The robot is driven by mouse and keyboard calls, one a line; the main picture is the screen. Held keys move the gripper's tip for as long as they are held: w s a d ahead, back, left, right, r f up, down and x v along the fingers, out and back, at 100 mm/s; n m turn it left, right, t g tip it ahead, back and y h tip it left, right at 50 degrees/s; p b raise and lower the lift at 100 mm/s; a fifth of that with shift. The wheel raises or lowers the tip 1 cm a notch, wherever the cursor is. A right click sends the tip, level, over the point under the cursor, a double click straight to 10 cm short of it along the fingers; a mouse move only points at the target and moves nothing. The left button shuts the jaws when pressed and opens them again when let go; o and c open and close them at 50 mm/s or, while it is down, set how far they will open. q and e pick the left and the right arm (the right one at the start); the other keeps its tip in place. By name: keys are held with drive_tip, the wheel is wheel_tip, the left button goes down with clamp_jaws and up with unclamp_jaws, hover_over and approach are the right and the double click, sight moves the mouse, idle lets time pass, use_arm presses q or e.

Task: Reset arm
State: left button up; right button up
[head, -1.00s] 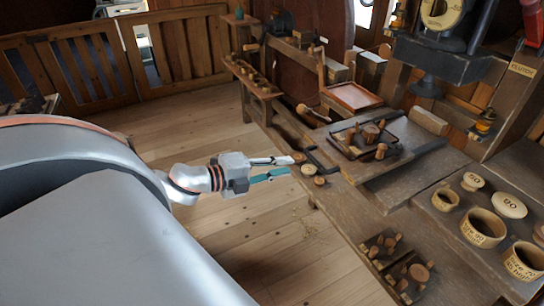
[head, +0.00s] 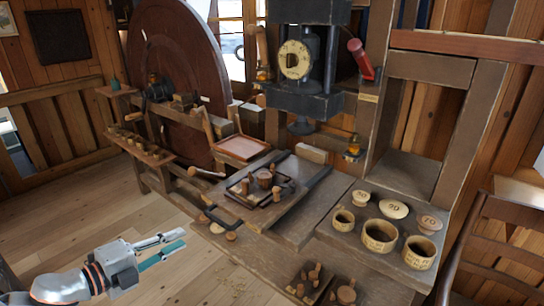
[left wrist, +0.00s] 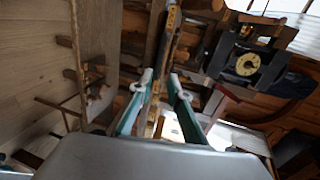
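My left gripper (head: 160,249) is at the lower left of the head view, over the bare wooden floor and left of the workbench. Its two fingers stand apart with nothing between them. In the left wrist view the same fingers (left wrist: 160,88) show green inner sides with a gap between them, and the room appears turned on its side behind. My right gripper is in neither view.
The workbench (head: 285,225) holds a dark tray (head: 240,185) of turned wooden pieces. Labelled wooden cups (head: 380,236) stand on its right. A dial press (head: 296,60) and a large wheel (head: 178,70) stand behind. The floor (head: 60,215) at left is clear.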

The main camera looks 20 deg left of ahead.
use_arm(q)
drive_tip(key=s+f+n+g+y, duration=0.1)
drive_tip(key=s+f+n+y, duration=0.15)
drive_tip(key=f+n, duration=0.4)
drive_tip(key=s+f+n+y, duration=0.1)
drive_tip(key=s+f+n, duration=0.25)
drive_tip(key=f, duration=0.65)
drive_tip(key=s+d+f+n+g, duration=0.1)
drive_tip(key=s+d+f+n, duration=0.1)
drive_tip(key=d+f, duration=0.4)
drive_tip(key=s+d+f+n+g, duration=0.1)
drive_tip(key=d+f+n, duration=0.4)
drive_tip(key=d, duration=0.8)
drive_tip(key=shift+s+f+n+g+h, duration=0.3)
drive_tip(key=shift+s+f+g+h, duration=0.1)
drive_tip(key=shift+s+h, duration=0.1)
